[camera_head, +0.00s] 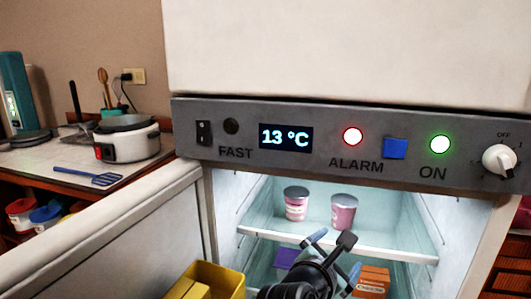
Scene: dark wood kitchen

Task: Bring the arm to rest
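My gripper (336,256) is a dark arm end with blue-grey fingertips. It is at the lower middle of the head view, in front of the open fridge (432,215). Its fingertips look spread apart, with nothing visible between them. It overlaps the lower shelf area in the picture. How deep it reaches into the fridge is hard to tell. The lower part of my arm is cut off by the bottom edge.
The fridge door (110,235) stands open at left, with a yellow bin (228,278) beside it. Two pink tubs (296,204) sit on the upper shelf (345,240). An orange box (372,281) is right of my gripper. A cooker (127,143) stands on the left counter.

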